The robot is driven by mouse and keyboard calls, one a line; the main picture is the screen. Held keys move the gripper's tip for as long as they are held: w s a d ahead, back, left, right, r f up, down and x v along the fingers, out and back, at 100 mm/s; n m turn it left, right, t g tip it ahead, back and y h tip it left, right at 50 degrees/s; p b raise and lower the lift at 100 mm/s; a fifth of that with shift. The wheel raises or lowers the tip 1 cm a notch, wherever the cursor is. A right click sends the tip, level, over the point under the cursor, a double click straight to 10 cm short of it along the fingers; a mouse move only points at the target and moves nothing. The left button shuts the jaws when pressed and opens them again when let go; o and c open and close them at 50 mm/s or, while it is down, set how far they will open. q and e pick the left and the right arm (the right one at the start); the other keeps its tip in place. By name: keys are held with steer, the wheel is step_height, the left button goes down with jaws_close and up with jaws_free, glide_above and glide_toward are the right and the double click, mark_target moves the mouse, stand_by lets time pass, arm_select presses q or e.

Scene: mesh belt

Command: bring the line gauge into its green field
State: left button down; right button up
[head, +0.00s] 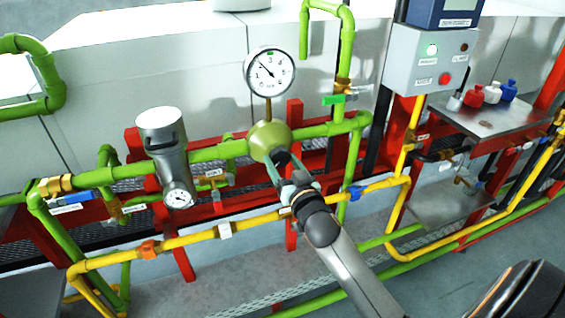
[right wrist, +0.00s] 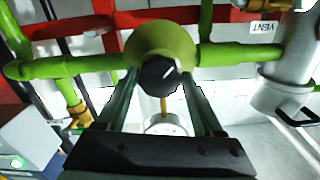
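The line gauge (head: 269,73) is a round white dial on a brass stem above the green pipe. A small green field shows at the top of its scale, and its dark needle points up and left, outside the green. Below it is an olive dome-shaped regulator (head: 270,140) with a black knob (head: 282,157). My right gripper (head: 281,163) is at this knob. In the right wrist view its open fingers stand on either side of the knob (right wrist: 158,75); contact is not clear. The gauge (right wrist: 165,125) shows partly there. My left gripper is not in view.
A grey filter housing with a small gauge (head: 179,198) stands to the left. A yellow pipe (head: 190,238) runs below my right gripper. A control box (head: 428,60) with a lit green lamp and red button is at upper right, above a metal shelf (head: 490,122) with small bottles.

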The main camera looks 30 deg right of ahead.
steer(key=c, duration=0.9)
steer(key=shift+n, duration=0.3)
steer(key=n+p, duration=0.2)
steer(key=n, duration=0.1)
steer(key=shift+n, duration=0.3)
steer(key=n+p, duration=0.1)
steer(key=n, duration=0.2)
steer(key=shift+p, duration=0.3)
steer(key=shift+n+p, duration=0.35)
steer(key=shift+n, duration=1.35)
